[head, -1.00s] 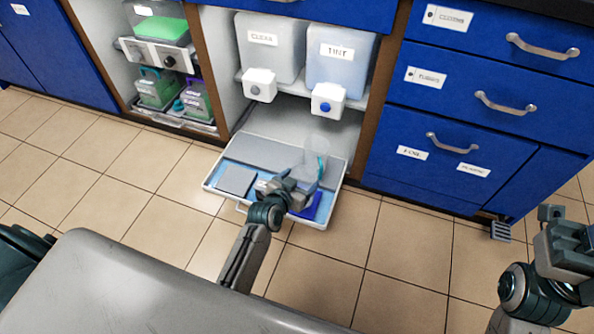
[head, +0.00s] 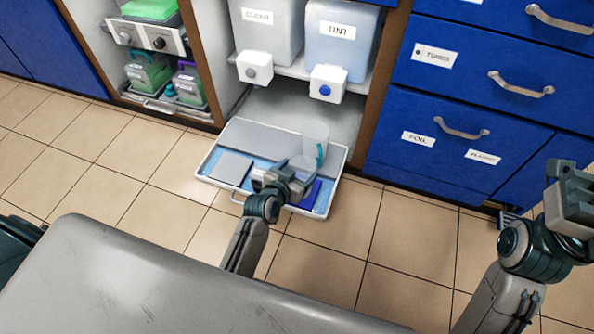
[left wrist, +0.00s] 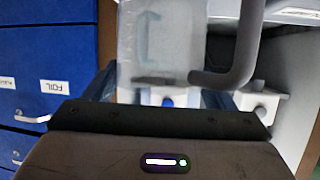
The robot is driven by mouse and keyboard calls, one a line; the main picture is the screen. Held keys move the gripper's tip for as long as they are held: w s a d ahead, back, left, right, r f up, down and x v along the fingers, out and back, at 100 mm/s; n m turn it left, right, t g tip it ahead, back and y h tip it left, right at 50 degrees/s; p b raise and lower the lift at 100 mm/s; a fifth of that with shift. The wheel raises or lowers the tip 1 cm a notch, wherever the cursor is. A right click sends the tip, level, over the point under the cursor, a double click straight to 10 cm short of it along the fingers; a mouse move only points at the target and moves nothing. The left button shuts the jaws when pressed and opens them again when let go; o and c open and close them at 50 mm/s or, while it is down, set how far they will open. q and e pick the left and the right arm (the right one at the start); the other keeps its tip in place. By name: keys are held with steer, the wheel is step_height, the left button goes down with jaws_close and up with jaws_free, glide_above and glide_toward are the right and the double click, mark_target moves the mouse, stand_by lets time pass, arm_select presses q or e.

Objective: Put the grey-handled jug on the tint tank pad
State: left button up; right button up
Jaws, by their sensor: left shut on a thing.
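The grey-handled jug (head: 316,140) is clear, with a teal strip on its side. It is at my left gripper (head: 292,184), over the right part of the pull-out tray (head: 207,178). In the left wrist view the clear jug body (left wrist: 165,35) and its thick grey handle (left wrist: 240,45) are just beyond the jaws. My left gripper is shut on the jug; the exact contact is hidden. A blue pad (head: 312,195) in the tray on the TINT tank side is partly covered by the gripper. I cannot tell whether the jug touches the tray.
The CLEAR tank (head: 262,38) and the TINT tank (head: 338,45), with a blue-knobbed tap (head: 326,88), stand above the tray. A grey pad (head: 231,167) lies at the tray's left. Blue drawers (head: 470,75) stand right.

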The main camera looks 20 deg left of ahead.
arm_select(q)
steer(key=shift+f, duration=0.2)
steer(key=o, duration=1.2)
steer(key=shift+o, duration=0.2)
steer(key=shift+r, duration=0.1)
